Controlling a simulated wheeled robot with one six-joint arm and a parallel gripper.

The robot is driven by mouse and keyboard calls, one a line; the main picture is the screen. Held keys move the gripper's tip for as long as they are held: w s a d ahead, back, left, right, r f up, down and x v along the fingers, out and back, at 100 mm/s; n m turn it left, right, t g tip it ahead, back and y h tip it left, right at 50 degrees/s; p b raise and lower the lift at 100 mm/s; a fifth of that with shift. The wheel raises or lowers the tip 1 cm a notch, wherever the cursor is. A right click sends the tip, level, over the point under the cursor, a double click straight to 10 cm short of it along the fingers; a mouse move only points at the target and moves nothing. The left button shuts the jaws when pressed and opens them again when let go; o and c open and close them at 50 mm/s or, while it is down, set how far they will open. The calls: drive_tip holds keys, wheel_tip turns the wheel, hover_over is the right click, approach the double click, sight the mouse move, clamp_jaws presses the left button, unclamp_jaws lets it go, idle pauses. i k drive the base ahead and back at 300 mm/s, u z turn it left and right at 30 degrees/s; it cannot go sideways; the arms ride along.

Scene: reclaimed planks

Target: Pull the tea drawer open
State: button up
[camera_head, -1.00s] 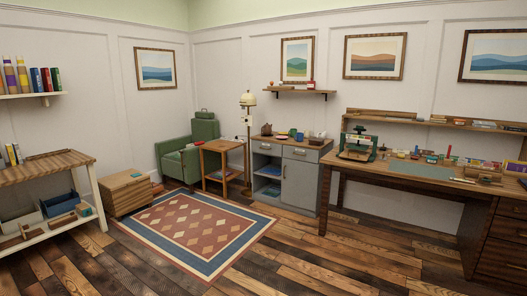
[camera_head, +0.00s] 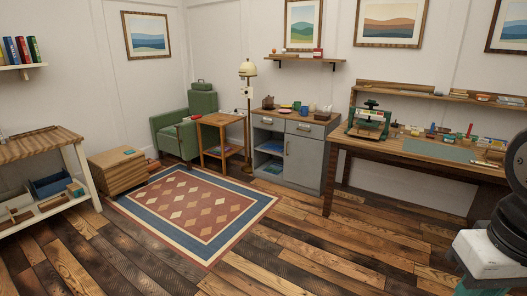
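A grey cabinet (camera_head: 327,161) with a wooden top stands against the back wall. Two drawer fronts sit side by side under its top, a left one (camera_head: 268,122) and a right one (camera_head: 304,129), each with a small handle. Both look shut. No label can be read, so I cannot tell which is the tea drawer. Below them are open shelves on the left and a door on the right. Part of my arm shows at the right edge. My gripper is out of view.
A patterned rug (camera_head: 246,213) lies on the plank floor before the cabinet. A side table (camera_head: 220,119) and green armchair (camera_head: 170,136) stand left of it. A long workbench (camera_head: 400,153) stands to its right. The floor in front is clear.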

sight(275, 119)
drive_tip(key=u, duration=0.6)
drive_tip(key=i, duration=2.4)
drive_tip(key=u, duration=0.2)
drive_tip(key=i, duration=2.35)
drive_tip(key=z, duration=0.85)
drive_tip(key=i, duration=1.3)
drive_tip(key=z, duration=0.35)
